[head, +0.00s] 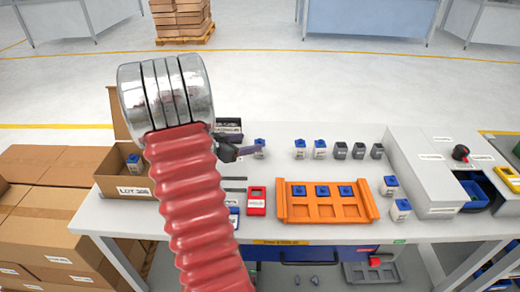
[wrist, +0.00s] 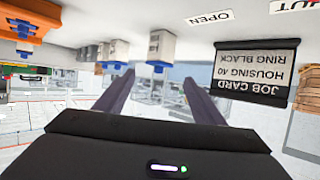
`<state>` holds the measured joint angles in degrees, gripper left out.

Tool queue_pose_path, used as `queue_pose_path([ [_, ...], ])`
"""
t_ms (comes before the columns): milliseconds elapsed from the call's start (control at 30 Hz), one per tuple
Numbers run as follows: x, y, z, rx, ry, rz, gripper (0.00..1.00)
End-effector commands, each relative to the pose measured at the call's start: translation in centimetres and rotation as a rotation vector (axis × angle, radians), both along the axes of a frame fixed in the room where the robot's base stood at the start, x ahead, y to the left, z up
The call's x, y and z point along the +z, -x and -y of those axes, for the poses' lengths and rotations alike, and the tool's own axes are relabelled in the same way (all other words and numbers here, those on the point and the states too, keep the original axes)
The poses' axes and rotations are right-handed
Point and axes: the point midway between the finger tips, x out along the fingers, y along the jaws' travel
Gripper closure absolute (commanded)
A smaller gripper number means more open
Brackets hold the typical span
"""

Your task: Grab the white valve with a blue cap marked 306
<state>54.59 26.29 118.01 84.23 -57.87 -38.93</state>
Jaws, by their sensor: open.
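My gripper (wrist: 158,82) is open, with its two dark fingers spread and nothing held between them. In the wrist view, which looks upside down, a white valve with a blue cap (wrist: 160,48) stands ahead, between the finger lines. A second such valve (wrist: 119,52) is just left of it. Two similar valves (head: 299,148) (head: 319,149) stand further right, and two more (head: 389,186) (head: 400,209) stand right of the orange tray. The number 306 is not readable on any.
The orange tray (head: 300,211) holds several blue-capped pieces. Dark-capped pieces (head: 357,150) stand at the back. A job card (wrist: 256,78) is at the right of the wrist view. A carton (head: 133,190) and a grey cabinet (head: 420,165) flank the table.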

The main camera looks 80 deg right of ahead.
Motion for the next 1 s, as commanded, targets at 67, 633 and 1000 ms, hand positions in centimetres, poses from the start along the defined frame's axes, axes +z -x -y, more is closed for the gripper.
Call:
queue_pose_path([
  [67, -0.2, 0.1, 0.2, 0.0, -0.001, 0.001, 0.37],
  [633, -1.1, 1.6, 2.2, -0.003, -0.001, 0.0, 0.37],
  [1000, -2.1, 2.8, 4.3, 0.0, -0.001, 0.001, 0.37],
])
